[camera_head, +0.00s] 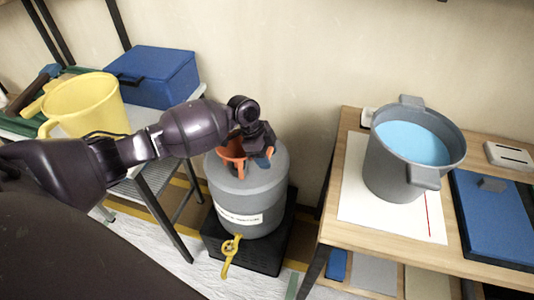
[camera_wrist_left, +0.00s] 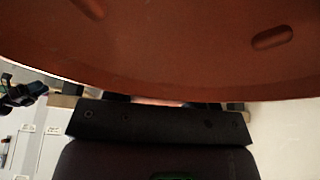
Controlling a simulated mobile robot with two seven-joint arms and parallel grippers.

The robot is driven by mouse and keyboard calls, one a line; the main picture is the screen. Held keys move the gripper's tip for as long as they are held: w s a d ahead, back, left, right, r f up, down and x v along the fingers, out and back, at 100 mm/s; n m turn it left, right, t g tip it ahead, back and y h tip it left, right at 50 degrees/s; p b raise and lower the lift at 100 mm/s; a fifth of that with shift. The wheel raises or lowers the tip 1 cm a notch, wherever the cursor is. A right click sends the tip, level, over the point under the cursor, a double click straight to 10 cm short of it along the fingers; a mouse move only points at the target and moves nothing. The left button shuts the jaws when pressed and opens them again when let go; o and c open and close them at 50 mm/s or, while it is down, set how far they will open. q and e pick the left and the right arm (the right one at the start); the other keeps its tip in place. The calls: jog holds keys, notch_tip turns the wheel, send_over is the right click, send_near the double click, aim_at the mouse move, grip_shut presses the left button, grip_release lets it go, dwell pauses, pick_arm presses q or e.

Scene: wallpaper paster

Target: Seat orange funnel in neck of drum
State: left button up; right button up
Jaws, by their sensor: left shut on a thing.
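The orange funnel (camera_head: 231,155) is at the top of the grey drum (camera_head: 247,195) in the head view. Its near side shows beside my left gripper (camera_head: 258,146), which is shut on it above the drum top. The gripper and wrist hide part of the funnel and the drum's neck, so I cannot tell whether the spout is inside the neck. In the left wrist view the funnel's orange wall (camera_wrist_left: 180,50) fills the upper part, close to the gripper's dark body. My right gripper is not in view.
The drum stands on a black crate (camera_head: 270,262), with a yellow tap (camera_head: 230,250) at its front. A table (camera_head: 345,233) at right holds a grey pot (camera_head: 392,165) of blue liquid. A yellow jug (camera_head: 90,105) and blue box (camera_head: 155,75) stand at left.

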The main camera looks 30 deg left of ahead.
pick_arm(q)
jog(key=shift+f+b, duration=0.3)
jog(key=shift+f, duration=0.6)
jog(key=o, duration=1.2)
jog(key=shift+c, duration=0.2)
jog(key=shift+a+r, duration=0.1)
jog(key=shift+r, duration=0.25)
jog(key=p+v, duration=0.2)
jog(key=v, duration=0.6)
jog(key=shift+a+r, duration=0.1)
jog(key=shift+r, duration=0.25)
jog(key=shift+s+a+r, duration=0.1)
jog(key=shift+a+r, duration=0.15)
jog(key=shift+r, duration=0.4)
